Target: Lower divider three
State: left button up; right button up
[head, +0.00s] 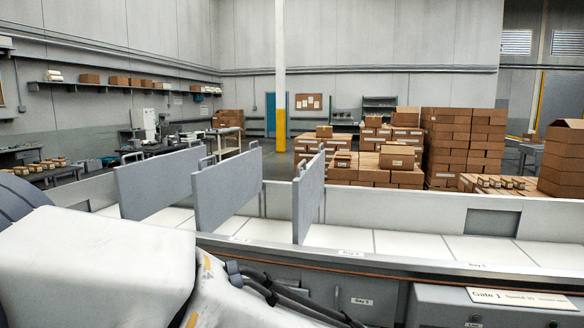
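Three grey upright dividers stand across a long white-floored trough: a left divider (160,182), a middle divider (228,187) and a right divider (309,197). Each has a handle at its upper edge. The left and middle panels appear raised, with their lower edges above or near the trough floor; the right one is seen nearly edge-on and its lower end looks close to the floor. No number shows on the panels, so I cannot tell which is divider three. Neither gripper is in view; a white link of mine fills the lower left.
The trough (400,243) runs to the right, with small bay labels on its front rail. A "Gate 1" sign (520,298) sits on a grey box at lower right. Trough sections right of the right divider look empty. Cardboard boxes (465,145) are stacked behind.

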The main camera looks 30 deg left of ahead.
aim_at(308, 187)
jog(key=u, duration=0.45)
jog(key=k, duration=0.1)
jog(key=z, duration=0.7)
jog(key=i, duration=1.05)
jog(key=u, duration=0.35)
